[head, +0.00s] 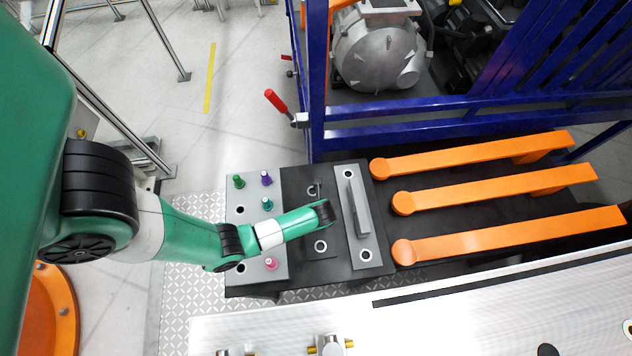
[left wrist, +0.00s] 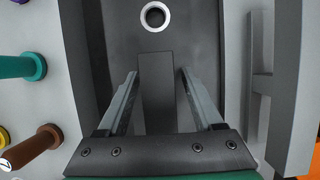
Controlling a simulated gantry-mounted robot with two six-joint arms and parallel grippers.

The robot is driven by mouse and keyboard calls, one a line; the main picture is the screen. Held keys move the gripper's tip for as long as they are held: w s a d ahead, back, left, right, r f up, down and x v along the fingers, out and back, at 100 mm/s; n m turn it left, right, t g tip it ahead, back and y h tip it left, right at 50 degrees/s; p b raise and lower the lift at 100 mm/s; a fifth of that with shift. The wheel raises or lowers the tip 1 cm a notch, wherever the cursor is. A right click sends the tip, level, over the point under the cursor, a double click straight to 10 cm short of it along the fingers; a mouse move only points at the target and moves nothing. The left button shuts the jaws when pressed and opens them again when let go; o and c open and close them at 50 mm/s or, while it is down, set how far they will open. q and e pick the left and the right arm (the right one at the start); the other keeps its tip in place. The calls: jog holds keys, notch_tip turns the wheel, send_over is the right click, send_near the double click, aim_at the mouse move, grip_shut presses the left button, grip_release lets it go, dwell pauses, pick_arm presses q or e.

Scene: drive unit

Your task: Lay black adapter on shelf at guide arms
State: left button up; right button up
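The black adapter (head: 297,185) is a dark flat plate with ring-shaped holes, lying between the peg plate and a grey plate. It also shows in the left wrist view (left wrist: 195,40) with its upright dark handle (left wrist: 157,90). My left gripper (head: 325,212) is over the adapter and hides part of it. In the left wrist view the left gripper's fingers (left wrist: 158,75) stand apart on either side of the handle, with narrow gaps visible. The orange guide arms (head: 498,190) extend over the dark shelf (head: 450,177) on the right. My right gripper is not in view.
A grey plate with a raised bar (head: 355,215) lies right beside the adapter. The peg plate (head: 240,187) with coloured pegs is at left. A blue frame (head: 440,112) stands behind the shelf, and a bright metal surface (head: 480,310) lies in front. The shelf between the guide arms is clear.

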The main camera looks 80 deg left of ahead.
pick_arm(q)
jog(key=p+v, duration=0.4)
jog(key=v, duration=0.8)
jog(key=shift+r, duration=0.15)
